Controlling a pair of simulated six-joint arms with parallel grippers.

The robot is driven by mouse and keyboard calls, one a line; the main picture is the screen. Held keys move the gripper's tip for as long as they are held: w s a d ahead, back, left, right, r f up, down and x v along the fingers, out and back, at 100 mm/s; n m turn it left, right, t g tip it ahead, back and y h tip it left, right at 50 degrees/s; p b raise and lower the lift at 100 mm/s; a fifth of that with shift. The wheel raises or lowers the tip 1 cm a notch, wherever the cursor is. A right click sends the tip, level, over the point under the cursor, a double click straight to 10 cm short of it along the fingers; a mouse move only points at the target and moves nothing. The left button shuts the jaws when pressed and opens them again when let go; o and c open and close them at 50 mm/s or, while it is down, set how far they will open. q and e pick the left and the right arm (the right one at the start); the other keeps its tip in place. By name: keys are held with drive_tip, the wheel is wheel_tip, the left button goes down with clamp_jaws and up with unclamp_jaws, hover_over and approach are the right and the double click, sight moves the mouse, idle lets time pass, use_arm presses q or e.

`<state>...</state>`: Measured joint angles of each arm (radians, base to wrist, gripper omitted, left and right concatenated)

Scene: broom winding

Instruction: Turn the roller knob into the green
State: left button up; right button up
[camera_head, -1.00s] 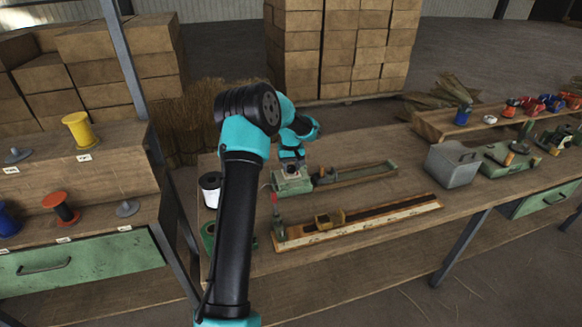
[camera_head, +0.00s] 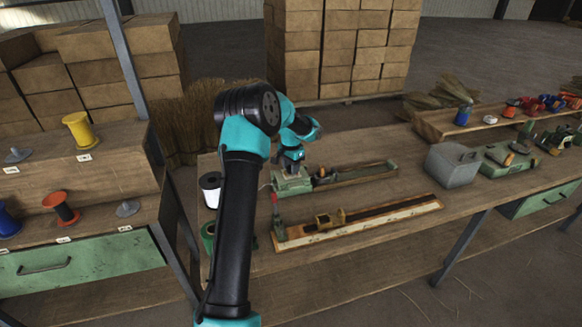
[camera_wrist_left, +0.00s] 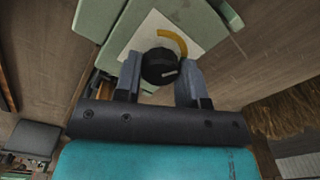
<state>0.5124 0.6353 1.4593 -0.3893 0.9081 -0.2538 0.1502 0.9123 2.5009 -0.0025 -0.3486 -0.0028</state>
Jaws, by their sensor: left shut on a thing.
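The roller knob (camera_wrist_left: 158,66) is a round black knob with a short pale mark on its right side in the left wrist view. It sits on a white dial plate (camera_wrist_left: 145,37) with a yellow arc (camera_wrist_left: 175,40) above and right of it. The plate is on a green machine (camera_head: 291,186) on the bench. My left gripper (camera_wrist_left: 161,75) has its two fingers on either side of the knob, shut on it. In the head view my left gripper (camera_head: 291,168) is small above the machine. My right gripper is out of view.
A long wooden rail (camera_head: 370,219) with a red-tipped lever lies in front of the machine. A white spool (camera_head: 210,190) stands to its left, partly behind my arm. A grey metal box (camera_head: 452,165) stands to the right. Bare bench top lies between the box and rail.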

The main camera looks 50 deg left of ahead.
use_arm(q)
drive_tip(key=m, duration=1.2)
idle(0.4)
drive_tip(key=o, duration=0.9)
drive_tip(key=shift+r, duration=0.15)
wheel_tip(320, 180, up, 17)
drive_tip(key=shift+r, duration=0.1)
idle(0.6)
